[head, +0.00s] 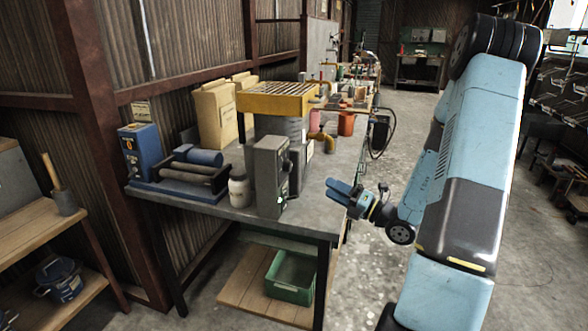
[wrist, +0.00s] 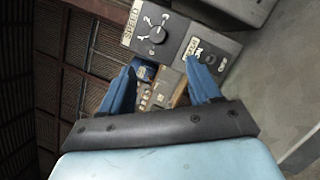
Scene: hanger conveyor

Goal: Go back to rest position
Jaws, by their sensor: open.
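My gripper (head: 345,192) is at the end of my light-blue arm, beside the right edge of the workbench in the head view. In the wrist view my gripper (wrist: 162,88) shows two blue fingers spread apart with nothing held between them. A grey control box (head: 270,172) stands on the bench's front right corner, to the left of my gripper and apart from it. In the wrist view a grey control box with a dial (wrist: 150,32) lies beyond the fingers, with another box face (wrist: 208,55) to its right.
The workbench (head: 215,208) carries a blue machine with rollers (head: 195,172), a white jar (head: 239,190) and a yellow-topped stand (head: 278,98). A green bin (head: 290,275) sits on the lower shelf. A wooden shelf (head: 35,235) is at left. Open concrete floor lies beyond the bench's right side.

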